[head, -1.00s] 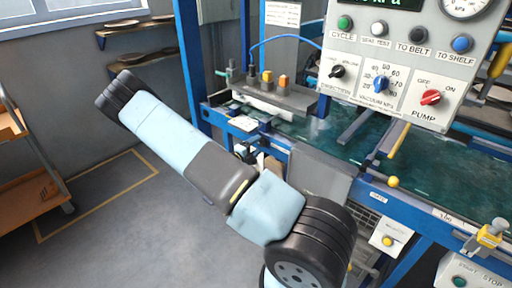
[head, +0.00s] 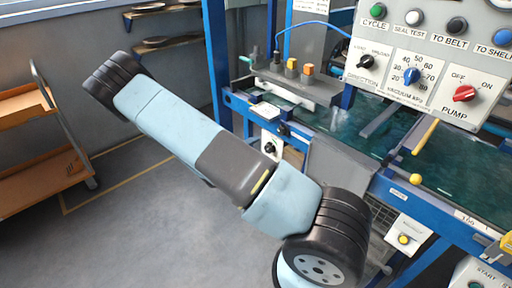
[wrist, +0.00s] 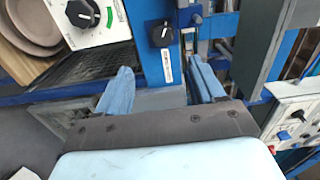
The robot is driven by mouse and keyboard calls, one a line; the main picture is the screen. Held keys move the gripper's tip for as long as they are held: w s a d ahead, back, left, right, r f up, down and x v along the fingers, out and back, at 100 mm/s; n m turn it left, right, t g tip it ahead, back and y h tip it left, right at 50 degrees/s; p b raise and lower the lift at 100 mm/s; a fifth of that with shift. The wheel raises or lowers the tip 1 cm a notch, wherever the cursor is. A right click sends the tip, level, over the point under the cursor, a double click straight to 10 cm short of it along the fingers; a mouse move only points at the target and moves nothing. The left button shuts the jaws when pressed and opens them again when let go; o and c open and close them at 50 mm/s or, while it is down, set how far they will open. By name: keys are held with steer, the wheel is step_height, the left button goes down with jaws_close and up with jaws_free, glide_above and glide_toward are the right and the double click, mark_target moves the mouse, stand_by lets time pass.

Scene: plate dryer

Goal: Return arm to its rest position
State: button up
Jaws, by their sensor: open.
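My gripper (wrist: 162,80) shows in the wrist view with its two blue fingers spread apart. The space between them holds nothing; a blue post stands behind it. In the head view my pale blue arm is bent, with its dark elbow raised at the upper left and a black joint at the bottom. The gripper itself is hidden in the head view.
A control panel (head: 440,62) and blue-framed bench (head: 450,205) fill the right. An orange-shelved trolley (head: 40,165) stands at left. Shelves with plates (head: 165,42) are on the back wall. Grey floor (head: 150,225) is clear. Plates (wrist: 38,22) show in the wrist view.

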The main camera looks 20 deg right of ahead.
stand_by(0.4)
steer(key=s+r+m+g+y, duration=0.4)
steer(key=s+r+m+y, duration=0.15)
steer(key=r+m, duration=0.6)
steer(key=s+r+m+g+y, duration=0.4)
steer(key=s+r+m, duration=0.3)
steer(key=r+m, duration=0.5)
steer(key=s+a+r+m+t+y, duration=0.3)
steer(key=s+r+m, duration=0.5)
steer(key=s+a+r+m+t+y, duration=0.4)
steer(key=s+r+m, duration=0.4)
steer(key=s+r, duration=0.1)
steer(key=shift+a+m, duration=0.2)
steer(key=shift+m, duration=0.15)
